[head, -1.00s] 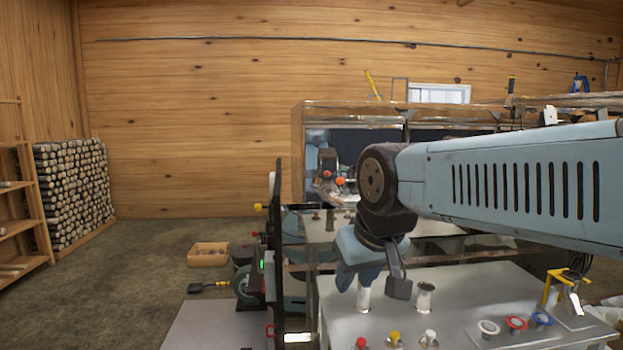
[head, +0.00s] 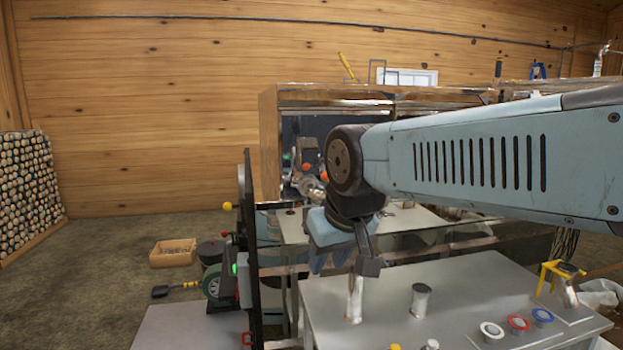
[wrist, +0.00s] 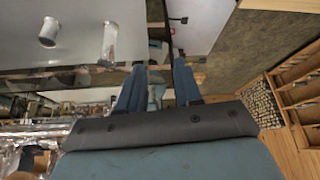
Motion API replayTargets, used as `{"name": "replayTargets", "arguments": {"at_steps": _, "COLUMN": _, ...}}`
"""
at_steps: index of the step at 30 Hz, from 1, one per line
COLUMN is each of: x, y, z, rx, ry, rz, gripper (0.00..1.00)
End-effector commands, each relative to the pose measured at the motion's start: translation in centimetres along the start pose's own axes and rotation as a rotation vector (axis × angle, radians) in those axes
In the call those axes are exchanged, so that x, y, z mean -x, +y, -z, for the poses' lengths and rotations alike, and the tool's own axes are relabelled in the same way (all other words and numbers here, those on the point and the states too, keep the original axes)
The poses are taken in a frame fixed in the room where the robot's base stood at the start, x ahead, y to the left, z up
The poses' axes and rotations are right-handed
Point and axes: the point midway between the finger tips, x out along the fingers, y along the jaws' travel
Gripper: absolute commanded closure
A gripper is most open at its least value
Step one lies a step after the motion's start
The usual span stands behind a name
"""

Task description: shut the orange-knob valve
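An orange knob (head: 323,176) shows in the head view just left of my arm's dark joint, which partly covers what lies around it. A second orange spot (head: 308,167) sits just up and left of it against the dark shiny panel; I cannot tell if it is a reflection. The valve's handle position is too small to tell. My gripper (head: 330,262) hangs below and in front of the knob, apart from it, over the near table's back edge. In the wrist view its two blue fingers (wrist: 157,85) stand apart with nothing held between them.
The near grey table (head: 390,320) carries metal posts and ring-shaped buttons. The evaporator (head: 330,98) stands behind it. A black upright panel (head: 247,240) with yellow and red knobs rises to the left. A wooden box (head: 172,253) and open floor lie farther left.

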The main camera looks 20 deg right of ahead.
Motion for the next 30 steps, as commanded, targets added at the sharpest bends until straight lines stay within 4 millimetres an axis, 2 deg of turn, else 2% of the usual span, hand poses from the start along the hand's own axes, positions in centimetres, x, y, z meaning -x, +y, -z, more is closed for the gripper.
{"name": "replayTargets", "arguments": {"at_steps": 5, "x": -0.7, "y": 0.8, "z": 0.3, "rx": 0.000, "ry": -0.090, "rz": -0.065, "gripper": 0.66}}
{"name": "replayTargets", "arguments": {"at_steps": 14, "x": -2.0, "y": 3.1, "z": 2.0, "rx": -0.007, "ry": -0.301, "rz": -0.338, "gripper": 0.66}}
{"name": "replayTargets", "arguments": {"at_steps": 23, "x": -2.5, "y": 4.8, "z": 6.0, "rx": -0.015, "ry": -0.381, "rz": -0.682, "gripper": 0.66}}
{"name": "replayTargets", "arguments": {"at_steps": 30, "x": -2.8, "y": 4.9, "z": 10.7, "rx": -0.014, "ry": -0.328, "rz": -0.970, "gripper": 0.66}}
